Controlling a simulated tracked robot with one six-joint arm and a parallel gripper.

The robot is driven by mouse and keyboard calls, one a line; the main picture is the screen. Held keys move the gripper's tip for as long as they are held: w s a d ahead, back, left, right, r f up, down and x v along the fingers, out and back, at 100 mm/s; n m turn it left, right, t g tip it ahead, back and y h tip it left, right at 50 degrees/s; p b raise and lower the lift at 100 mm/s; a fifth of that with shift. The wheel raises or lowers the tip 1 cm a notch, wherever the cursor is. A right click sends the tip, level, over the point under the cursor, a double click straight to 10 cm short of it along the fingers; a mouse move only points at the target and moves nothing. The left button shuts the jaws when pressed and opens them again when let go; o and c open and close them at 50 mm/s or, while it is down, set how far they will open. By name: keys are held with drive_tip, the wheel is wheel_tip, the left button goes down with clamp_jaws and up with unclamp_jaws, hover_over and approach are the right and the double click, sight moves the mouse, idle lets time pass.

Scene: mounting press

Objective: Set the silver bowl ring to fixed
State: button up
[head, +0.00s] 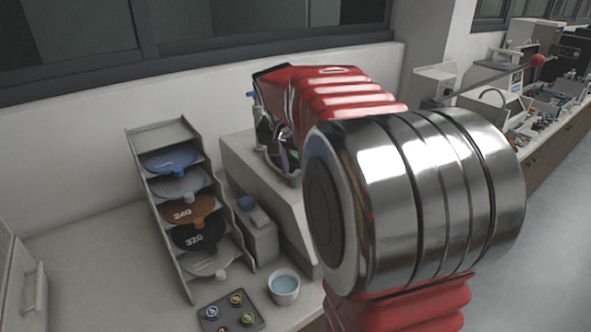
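A grey machine (248,160) stands on the counter, with a round bowl in its top. A small part of the bowl's silver ring (291,179) shows at its front left. The rest of the ring is hidden behind my arm, so its setting cannot be read. My red arm reaches over the machine, and its large metal joint fills the right middle of the view. My gripper (280,152) seems to point down at the bowl below the dark end of the red link. Its fingers are small and partly hidden, and I cannot tell whether they touch the ring.
A slanted rack (190,263) of coloured discs, some marked 240 and 320, stands left of the machine. The counter at the left is clear.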

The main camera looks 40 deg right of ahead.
drive_tip(key=shift+w+d+f, duration=0.15)
drive_tip(key=shift+d+f, duration=0.05)
drive_tip(key=shift+f, duration=0.45)
drive_tip(key=shift+c, duration=0.5)
clamp_jaws()
